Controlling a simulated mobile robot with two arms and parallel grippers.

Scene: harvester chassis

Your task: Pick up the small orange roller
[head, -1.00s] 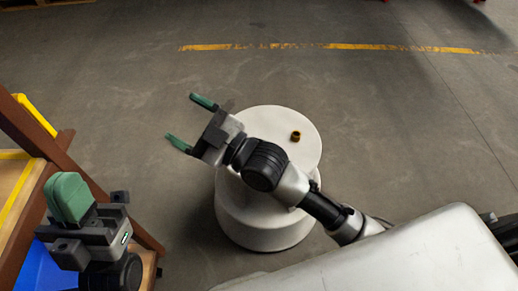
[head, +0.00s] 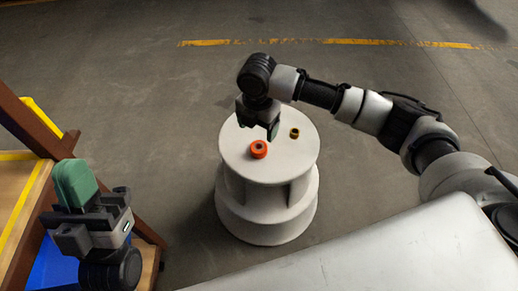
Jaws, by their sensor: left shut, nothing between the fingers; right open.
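The small orange roller (head: 258,150) stands on the top of a white round stand (head: 283,170), toward its front left. It has a dark hole in its middle. My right gripper (head: 258,126) points down over the stand, just behind the roller in the picture. It is open and holds nothing, and its fingers are partly hidden by its own body. I cannot tell its exact height above the stand top. My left gripper (head: 75,183) is shut and empty at the lower left, with its green fingers together, away from the stand.
A small brass-coloured ring (head: 295,133) is on the stand top, right of the roller and close to my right gripper. A wooden rack (head: 25,180) with a blue bin (head: 54,266) is at the left. The grey floor around the stand is clear.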

